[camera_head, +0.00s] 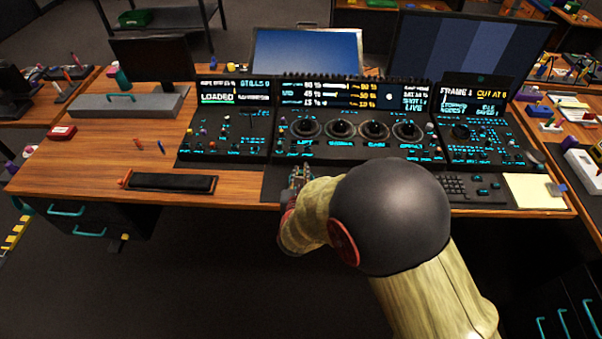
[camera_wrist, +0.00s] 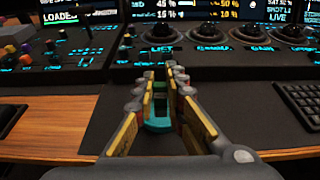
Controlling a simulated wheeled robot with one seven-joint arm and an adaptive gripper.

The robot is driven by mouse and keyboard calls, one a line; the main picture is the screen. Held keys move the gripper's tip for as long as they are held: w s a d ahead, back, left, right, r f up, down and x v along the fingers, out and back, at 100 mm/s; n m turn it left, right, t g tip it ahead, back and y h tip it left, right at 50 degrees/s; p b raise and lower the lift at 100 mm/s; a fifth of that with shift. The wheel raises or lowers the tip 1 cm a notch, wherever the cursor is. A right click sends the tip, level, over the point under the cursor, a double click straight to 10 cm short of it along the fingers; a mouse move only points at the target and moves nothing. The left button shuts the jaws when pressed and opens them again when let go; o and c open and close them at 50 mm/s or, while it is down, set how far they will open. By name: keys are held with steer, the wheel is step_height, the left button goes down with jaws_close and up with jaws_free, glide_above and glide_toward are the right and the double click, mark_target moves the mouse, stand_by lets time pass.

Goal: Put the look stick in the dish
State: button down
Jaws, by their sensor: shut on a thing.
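My gripper (camera_wrist: 160,92) is over the front of the desk, just before the middle of the control panel. Its fingers are closed around a small stick with a teal end (camera_wrist: 158,124) and a dark green body, which seems to be the look stick. The fingers hide part of it. In the head view my gripper (camera_head: 298,178) is small and the stick cannot be made out.
The black panel (camera_head: 222,148) with knobs and dials (camera_head: 341,130) stands right behind my gripper. Two small sticks, one orange (camera_head: 138,146) and one blue (camera_head: 161,147), lie on the wood at left. A keyboard (camera_head: 468,188) and yellow pad (camera_head: 533,191) are at right.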

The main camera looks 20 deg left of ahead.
steer(key=shift+f+b, duration=0.4)
steer(key=shift+f, duration=0.15)
steer(key=c, duration=2)
jaws_free()
steer(key=shift+r, duration=0.1)
steer(key=shift+o, duration=0.8)
steer(key=shift+r, duration=0.1)
steer(key=shift+r+p, duration=0.25)
steer(key=shift+p, duration=0.1)
steer(key=p+v, duration=0.4)
steer(key=v, duration=0.8)
steer(key=shift+r, duration=0.2)
